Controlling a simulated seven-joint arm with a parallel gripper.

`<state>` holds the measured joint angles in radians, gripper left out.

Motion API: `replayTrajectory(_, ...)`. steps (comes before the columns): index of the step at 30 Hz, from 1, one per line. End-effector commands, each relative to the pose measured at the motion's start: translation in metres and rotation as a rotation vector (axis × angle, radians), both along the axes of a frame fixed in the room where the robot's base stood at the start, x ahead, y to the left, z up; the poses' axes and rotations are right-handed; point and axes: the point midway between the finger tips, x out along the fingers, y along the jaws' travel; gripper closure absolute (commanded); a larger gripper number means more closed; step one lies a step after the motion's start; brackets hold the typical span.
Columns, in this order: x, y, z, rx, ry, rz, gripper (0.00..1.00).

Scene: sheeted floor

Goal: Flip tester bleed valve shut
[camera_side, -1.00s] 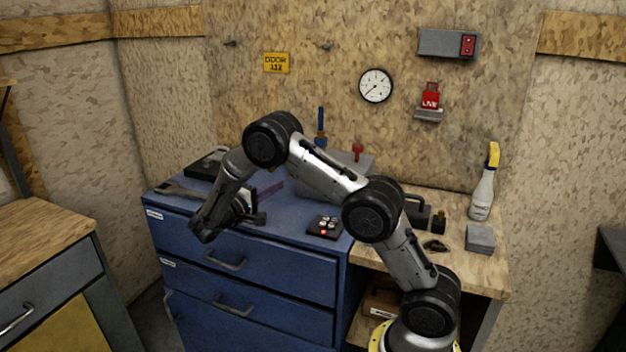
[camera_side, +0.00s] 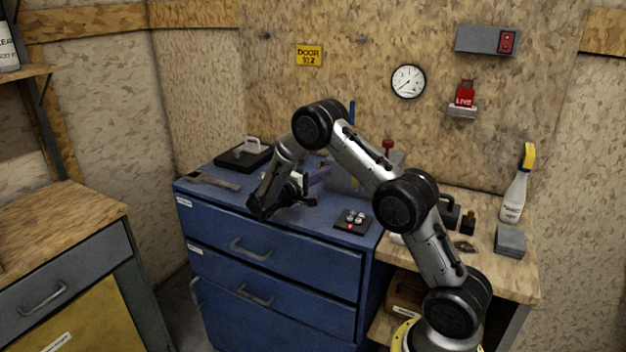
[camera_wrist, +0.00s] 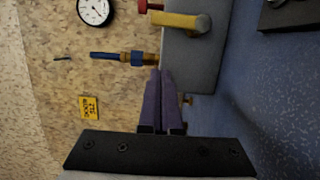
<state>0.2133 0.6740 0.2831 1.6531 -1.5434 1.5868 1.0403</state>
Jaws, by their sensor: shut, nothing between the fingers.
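The tester is a grey box on the blue cabinet top, seen in the wrist view (camera_wrist: 190,62) and partly hidden behind my arm in the side view. A blue lever (camera_wrist: 105,55) on a brass fitting (camera_wrist: 140,58) stands upright from it; it also shows in the side view (camera_side: 351,111). A yellow lever (camera_wrist: 178,21) is on the box's face, and a red knob (camera_wrist: 143,6) is on top. I cannot tell which lever is the bleed valve. My gripper (camera_wrist: 163,72) has its purple fingers shut and empty, tips close to the brass fitting; contact is unclear. It shows in the side view (camera_side: 321,176).
A black button pad (camera_side: 352,221) lies on the cabinet front right. A black case (camera_side: 243,156) and a flat tool (camera_side: 213,181) lie left. A spray bottle (camera_side: 515,190) and grey block (camera_side: 509,240) stand on the wooden bench (camera_side: 484,266). A gauge (camera_side: 408,81) hangs on the wall.

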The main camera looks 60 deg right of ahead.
Motion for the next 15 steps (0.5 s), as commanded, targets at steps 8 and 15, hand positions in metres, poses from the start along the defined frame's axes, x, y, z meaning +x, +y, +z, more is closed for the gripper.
replayTrajectory(8, -0.028, -0.024, 0.0, 0.001, 0.004, 0.0, 1.0)
replayTrajectory(15, -0.045, -0.024, 0.0, 0.0, 0.001, 0.0, 1.0)
